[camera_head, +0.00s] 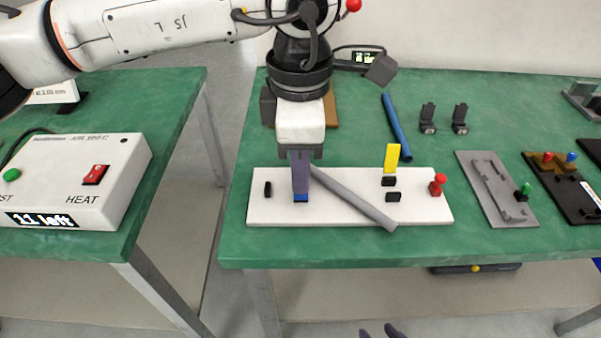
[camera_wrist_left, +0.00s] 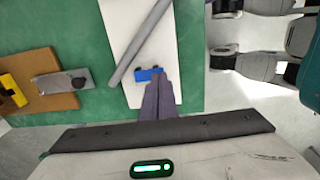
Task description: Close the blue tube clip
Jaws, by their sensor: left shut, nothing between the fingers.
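The blue tube clip (camera_head: 301,198) is on the white board (camera_head: 345,214), low and mostly hidden by my left gripper (camera_head: 301,193). The left gripper points down, its fingers shut and empty, tips at the clip. In the left wrist view the blue clip (camera_wrist_left: 148,74) shows just beyond the fingertips (camera_wrist_left: 157,78); I cannot tell whether it is latched. A grey tube (camera_head: 352,197) lies diagonally across the board, beside the blue clip. A yellow clip flap (camera_head: 391,158) stands upright on the board. My right gripper's tips (camera_head: 380,332) show at the bottom edge, apart.
A blue tube (camera_head: 397,127) and two black brackets (camera_head: 428,118) are behind the board. A grey fixture (camera_head: 497,188) and a black fixture (camera_head: 570,190) lie to the right. A red knob (camera_head: 440,180) stands at the board's right end. A heater box (camera_head: 75,178) is on the left table.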

